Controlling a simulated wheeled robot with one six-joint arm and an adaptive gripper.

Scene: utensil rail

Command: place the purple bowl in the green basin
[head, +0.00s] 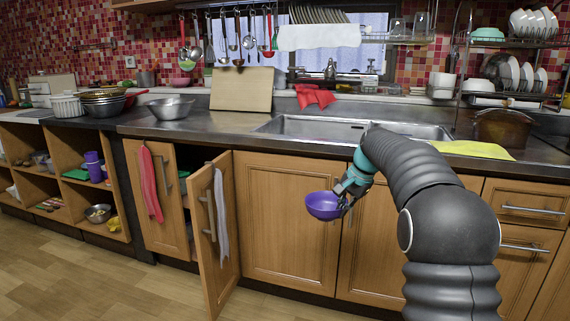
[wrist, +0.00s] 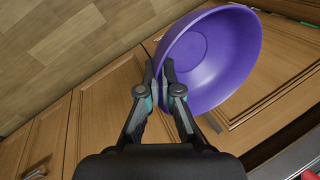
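The purple bowl (head: 322,207) hangs in the air in front of the lower cabinet doors, below counter height. My gripper (head: 346,192) is at its right side. In the wrist view the fingers (wrist: 160,75) pinch the rim of the bowl (wrist: 212,55), which looks empty. No green basin can be made out for certain. A green bowl-like thing (head: 487,34) sits on the dish rack at the upper right, and a flat green thing (head: 76,174) lies on the open shelf at the left.
The steel sink (head: 300,127) is set in the counter behind my arm, with a yellow cloth (head: 472,150) to its right. A cabinet door (head: 213,235) stands open at the left of the bowl. A metal bowl (head: 171,108) stands on the counter. The floor in front is clear.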

